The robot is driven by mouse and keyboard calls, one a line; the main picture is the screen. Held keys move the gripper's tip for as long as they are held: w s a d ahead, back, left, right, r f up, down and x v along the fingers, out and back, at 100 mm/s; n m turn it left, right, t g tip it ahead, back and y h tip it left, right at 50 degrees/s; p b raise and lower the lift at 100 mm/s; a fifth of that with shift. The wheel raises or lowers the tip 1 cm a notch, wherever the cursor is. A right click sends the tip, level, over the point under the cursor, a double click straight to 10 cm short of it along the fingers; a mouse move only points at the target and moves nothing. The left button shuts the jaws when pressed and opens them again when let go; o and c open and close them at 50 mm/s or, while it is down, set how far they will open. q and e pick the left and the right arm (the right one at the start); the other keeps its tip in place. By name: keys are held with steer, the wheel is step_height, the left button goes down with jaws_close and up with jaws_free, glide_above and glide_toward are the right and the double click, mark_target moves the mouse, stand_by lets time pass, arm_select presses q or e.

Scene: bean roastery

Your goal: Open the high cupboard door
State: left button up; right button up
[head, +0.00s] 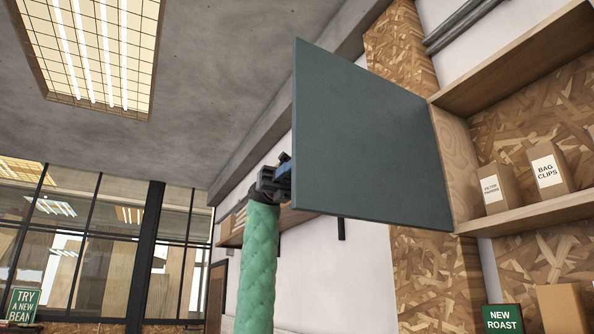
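The high cupboard door (370,140) is a flat grey-green panel. It stands swung open, its right edge at the cupboard's left side (457,165) and its free edge out to the left. My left gripper (283,176) is at the lower part of that free edge, its green-sleeved arm coming up from below. Its fingertips are partly hidden by the door, so I cannot tell whether they grip anything. No handle shows clearly. The open cupboard (525,215) shows its shelf. My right gripper is not in view.
On the cupboard shelf stand a filter papers box (497,188) and a bag clips box (552,169). Below are a New Roast sign (502,319) and a plain brown box (562,308). A wooden wall shelf (290,219) runs behind my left arm.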

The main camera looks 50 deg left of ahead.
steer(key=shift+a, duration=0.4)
